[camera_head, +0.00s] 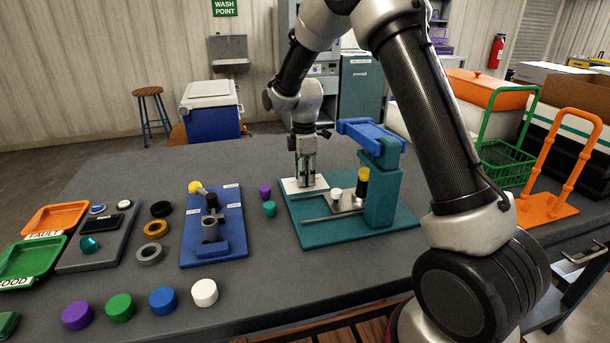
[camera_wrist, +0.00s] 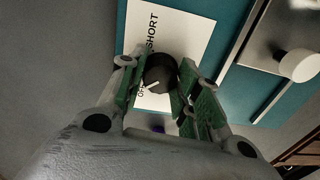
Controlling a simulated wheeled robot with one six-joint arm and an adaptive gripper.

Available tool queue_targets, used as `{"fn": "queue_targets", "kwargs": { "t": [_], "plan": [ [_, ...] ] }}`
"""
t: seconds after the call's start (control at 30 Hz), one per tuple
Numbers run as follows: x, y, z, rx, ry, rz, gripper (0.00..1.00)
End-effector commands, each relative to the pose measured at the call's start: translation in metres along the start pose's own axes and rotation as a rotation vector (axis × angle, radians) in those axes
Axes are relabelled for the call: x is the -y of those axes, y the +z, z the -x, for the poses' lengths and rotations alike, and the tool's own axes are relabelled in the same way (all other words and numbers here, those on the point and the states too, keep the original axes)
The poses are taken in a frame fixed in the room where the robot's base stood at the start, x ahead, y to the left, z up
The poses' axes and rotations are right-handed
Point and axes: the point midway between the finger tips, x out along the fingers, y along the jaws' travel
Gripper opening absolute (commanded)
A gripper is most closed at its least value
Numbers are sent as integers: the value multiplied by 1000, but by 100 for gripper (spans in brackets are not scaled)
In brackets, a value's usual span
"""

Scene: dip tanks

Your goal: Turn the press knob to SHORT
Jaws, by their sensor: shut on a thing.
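The press (camera_head: 384,190) stands on a teal base on the table, with a blue arm on top. A white label plate (camera_head: 318,183) lies at the left of its base. In the wrist view the plate (camera_wrist: 196,32) reads SHORT above the knob, and a partly hidden word, seemingly OFF, lies beside its lower left. The black press knob (camera_wrist: 161,70) has a white pointer mark, angled toward the lower left, near that lower word and not at SHORT. My gripper (camera_head: 306,184) points straight down over the plate. Its green-padded fingers are shut on the knob's sides. The knob is hidden in the head view.
A blue fixture (camera_head: 222,257) with a yellow ball stands left of the press. Purple and teal caps (camera_head: 268,208) lie between them. A white button and a yellow-topped black post (camera_head: 361,188) stand close right of my gripper. A green basket (camera_head: 500,160) is further right.

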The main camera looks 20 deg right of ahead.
Motion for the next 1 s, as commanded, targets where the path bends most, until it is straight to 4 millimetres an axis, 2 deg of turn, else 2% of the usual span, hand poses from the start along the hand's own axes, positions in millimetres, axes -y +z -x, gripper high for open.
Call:
{"fn": "queue_targets", "kwargs": {
  "t": [1.0],
  "plan": [
    [0, 0, 1, -31, 3, -963, 9]
  ]
}}
